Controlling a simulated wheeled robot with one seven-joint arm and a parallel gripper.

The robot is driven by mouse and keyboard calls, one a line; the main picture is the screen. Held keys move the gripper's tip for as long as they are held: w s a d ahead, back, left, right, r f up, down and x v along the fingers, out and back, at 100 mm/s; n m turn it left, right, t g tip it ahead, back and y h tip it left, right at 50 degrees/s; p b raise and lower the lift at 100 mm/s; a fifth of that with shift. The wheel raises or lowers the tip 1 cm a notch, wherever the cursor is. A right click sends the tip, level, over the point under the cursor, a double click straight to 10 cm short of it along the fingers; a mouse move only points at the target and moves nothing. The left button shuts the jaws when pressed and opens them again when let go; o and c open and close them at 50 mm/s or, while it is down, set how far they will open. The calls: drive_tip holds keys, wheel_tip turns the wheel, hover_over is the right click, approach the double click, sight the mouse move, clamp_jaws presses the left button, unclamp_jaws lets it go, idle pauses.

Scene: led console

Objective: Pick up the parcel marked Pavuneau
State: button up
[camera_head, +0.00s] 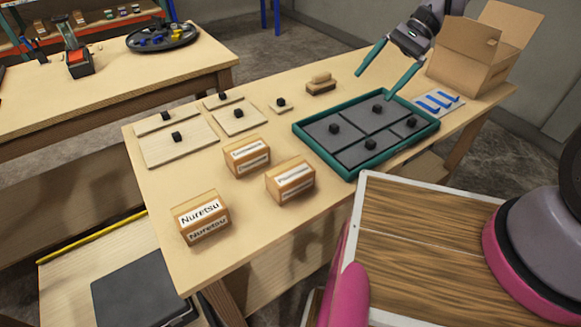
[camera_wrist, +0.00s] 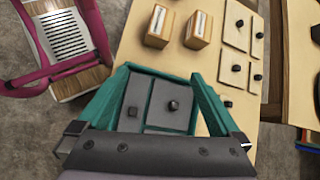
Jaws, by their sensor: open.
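Three cardboard parcels with white labels stand on the wooden table. The front left one (camera_head: 202,220) reads Nuretsu. The right one (camera_head: 291,181) has a small label that seems to start with P and may read Pavuneau; the rear one (camera_head: 247,158) has a blurred label. Two parcels show at the top of the wrist view, a left one (camera_wrist: 159,28) and a right one (camera_wrist: 198,31); their labels are unreadable there. My gripper (camera_head: 373,85) is open and empty above the far part of the teal tray, well away from the parcels. Its teal fingers also show in the wrist view (camera_wrist: 160,74).
The teal-rimmed tray (camera_head: 297,128) holds grey panels with black knobs. Pale wooden boards with knobs (camera_head: 180,143) lie at the table's left. A wooden block (camera_head: 321,87), blue strips (camera_head: 437,101) and an open carton (camera_head: 468,66) stand behind. Table around the parcels is clear.

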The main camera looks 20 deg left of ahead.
sight(295, 168)
drive_tip(key=s+a+f+m+g, duration=0.1)
drive_tip(key=s+a+f, duration=0.3)
drive_tip(key=f, duration=0.2)
drive_tip(key=s+a+f+m+g+y, duration=0.1)
drive_tip(key=s+a+f+g, duration=0.1)
drive_tip(key=s+a+f, duration=0.2)
drive_tip(key=s+a+f+g+y, duration=0.1)
drive_tip(key=s+a+f, duration=0.3)
drive_tip(key=f, duration=0.4)
drive_tip(key=shift+a+m+g, duration=0.4)
drive_tip(key=shift+a+g, duration=0.05)
drive_tip(key=shift+g, duration=0.05)
drive_tip(key=shift+x, duration=2.9)
drive_tip(key=shift+r, duration=0.1)
clamp_jaws()
drive_tip(key=shift+r, duration=0.1)
